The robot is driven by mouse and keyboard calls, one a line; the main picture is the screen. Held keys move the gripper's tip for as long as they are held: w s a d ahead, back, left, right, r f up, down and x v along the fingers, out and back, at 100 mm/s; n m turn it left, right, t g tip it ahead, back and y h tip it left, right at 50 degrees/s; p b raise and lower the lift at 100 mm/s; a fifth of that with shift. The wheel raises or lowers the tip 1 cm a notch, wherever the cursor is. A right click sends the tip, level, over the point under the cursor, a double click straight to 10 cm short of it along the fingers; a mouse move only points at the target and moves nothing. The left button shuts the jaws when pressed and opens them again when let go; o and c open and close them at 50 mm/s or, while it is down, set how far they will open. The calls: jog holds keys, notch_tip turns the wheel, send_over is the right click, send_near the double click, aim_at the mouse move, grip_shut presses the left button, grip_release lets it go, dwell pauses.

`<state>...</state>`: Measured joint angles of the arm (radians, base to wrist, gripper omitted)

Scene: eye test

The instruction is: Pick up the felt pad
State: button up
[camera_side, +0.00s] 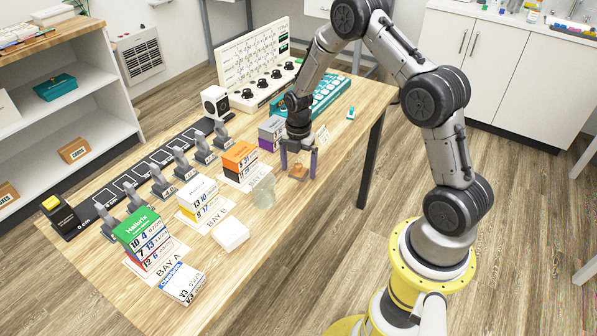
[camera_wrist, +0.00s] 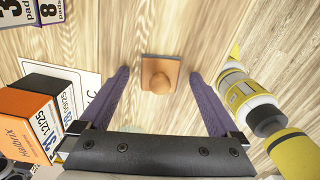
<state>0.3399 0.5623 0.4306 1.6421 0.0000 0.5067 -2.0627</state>
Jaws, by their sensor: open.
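In the side view the pad (camera_side: 298,172) shows small, near the table's right edge. My gripper (camera_wrist: 160,73) is open, with one purple finger on each side of the pad and clear gaps between. In the side view my gripper (camera_side: 299,174) points down over the pad. The fingers do not touch it. I cannot tell the exact height of the fingertips above the table.
A stack with an orange box (camera_side: 240,155) stands left of my gripper; the orange box (camera_wrist: 28,120) is close to the left finger in the wrist view. A clear glass jar (camera_side: 264,195) and a purple box (camera_side: 271,131) are nearby.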

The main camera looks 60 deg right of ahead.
jog(key=c, duration=1.4)
jog(key=shift+c, duration=0.2)
jog(key=shift+r, duration=0.15)
